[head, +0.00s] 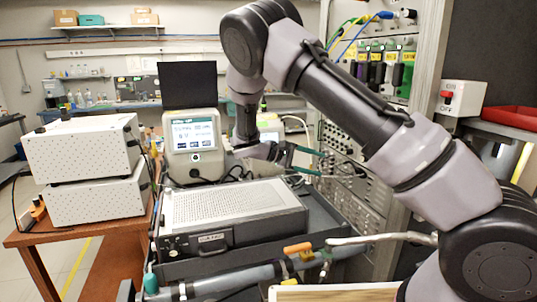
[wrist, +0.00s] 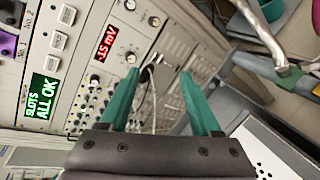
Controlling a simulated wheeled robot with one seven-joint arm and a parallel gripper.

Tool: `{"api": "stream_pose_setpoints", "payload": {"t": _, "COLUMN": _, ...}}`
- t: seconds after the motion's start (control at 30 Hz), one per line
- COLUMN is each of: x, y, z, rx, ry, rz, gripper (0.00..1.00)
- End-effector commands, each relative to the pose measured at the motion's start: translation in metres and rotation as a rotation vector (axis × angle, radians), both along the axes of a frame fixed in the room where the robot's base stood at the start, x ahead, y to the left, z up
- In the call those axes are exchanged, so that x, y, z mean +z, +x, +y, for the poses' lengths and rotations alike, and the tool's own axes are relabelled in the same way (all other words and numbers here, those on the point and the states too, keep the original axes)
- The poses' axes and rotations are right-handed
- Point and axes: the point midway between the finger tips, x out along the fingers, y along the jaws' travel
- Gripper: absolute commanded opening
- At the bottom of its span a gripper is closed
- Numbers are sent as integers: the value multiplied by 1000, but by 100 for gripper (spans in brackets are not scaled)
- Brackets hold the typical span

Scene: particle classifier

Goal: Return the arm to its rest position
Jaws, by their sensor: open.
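My gripper (head: 305,161) has green fingers and is at the end of my grey and black arm, which arches across the right half of the head view. The gripper is above the grey perforated instrument box (head: 235,207) and points right, toward the rack panel. In the wrist view, the fingers of my gripper (wrist: 162,92) are spread apart with nothing between them. The rack panel (wrist: 95,62) lies beyond them, with a green "SLOTS ALL OK" display (wrist: 45,88) and a red "-15 mV" display (wrist: 105,42).
Two white boxes (head: 85,146) are stacked on a wooden table at left. A device with a screen (head: 194,135) stands behind the instrument box. Open floor shows at far left.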

Motion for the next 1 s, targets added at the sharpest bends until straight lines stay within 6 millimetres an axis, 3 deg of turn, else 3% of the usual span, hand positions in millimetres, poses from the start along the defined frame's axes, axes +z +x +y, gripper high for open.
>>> {"api": "stream_pose_setpoints", "payload": {"t": 0.17, "x": 21, "y": -16, "z": -31, "rx": -118, "ry": 199, "rz": 0, "gripper": 64}}
{"api": "stream_pose_setpoints", "payload": {"t": 0.4, "x": 63, "y": -57, "z": -69, "rx": -304, "ry": 576, "rz": -54, "gripper": 64}}
{"api": "stream_pose_setpoints", "payload": {"t": 0.7, "x": 127, "y": -115, "z": -94, "rx": -465, "ry": 1010, "rz": -228, "gripper": 64}}
{"api": "stream_pose_setpoints", "payload": {"t": 1.0, "x": 191, "y": -178, "z": -103, "rx": -540, "ry": 1365, "rz": -504, "gripper": 64}}
